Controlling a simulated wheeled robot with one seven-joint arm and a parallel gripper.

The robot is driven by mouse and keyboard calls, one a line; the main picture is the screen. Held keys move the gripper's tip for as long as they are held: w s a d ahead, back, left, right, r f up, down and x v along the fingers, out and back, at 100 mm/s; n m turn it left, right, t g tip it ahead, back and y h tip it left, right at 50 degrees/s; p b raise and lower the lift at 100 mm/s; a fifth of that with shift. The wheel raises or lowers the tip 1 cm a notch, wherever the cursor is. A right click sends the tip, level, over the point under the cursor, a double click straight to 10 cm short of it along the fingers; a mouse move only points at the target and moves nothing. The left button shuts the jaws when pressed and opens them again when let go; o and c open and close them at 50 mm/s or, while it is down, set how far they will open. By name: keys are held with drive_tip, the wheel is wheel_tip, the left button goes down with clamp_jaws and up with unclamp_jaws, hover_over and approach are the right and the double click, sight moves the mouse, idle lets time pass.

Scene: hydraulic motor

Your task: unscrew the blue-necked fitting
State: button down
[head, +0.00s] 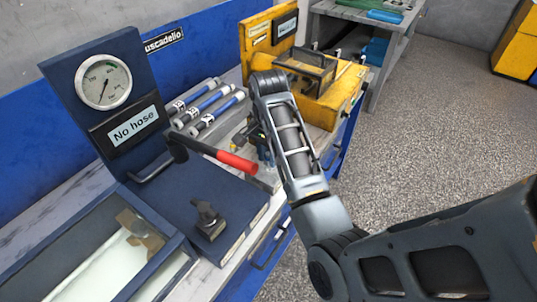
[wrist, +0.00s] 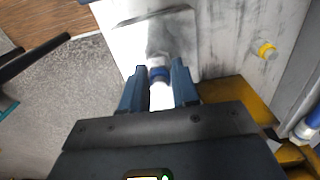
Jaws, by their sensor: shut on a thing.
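In the head view my gripper (head: 262,150) is low over the bench, partly hidden by my own arm. The fitting cannot be made out in the head view.
In the head view, a dark blue test stand (head: 105,65) with a gauge and a red-handled lever (head: 236,162) stands left. Several hoses (head: 205,105) lie behind. A yellow unit (head: 345,95) stands beyond my gripper.

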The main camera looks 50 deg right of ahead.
drive_tip(key=n, duration=0.5)
drive_tip(key=shift+n, duration=0.3)
drive_tip(key=n, duration=0.5)
drive_tip(key=shift+r, duration=0.1)
drive_tip(key=shift+d, duration=0.1)
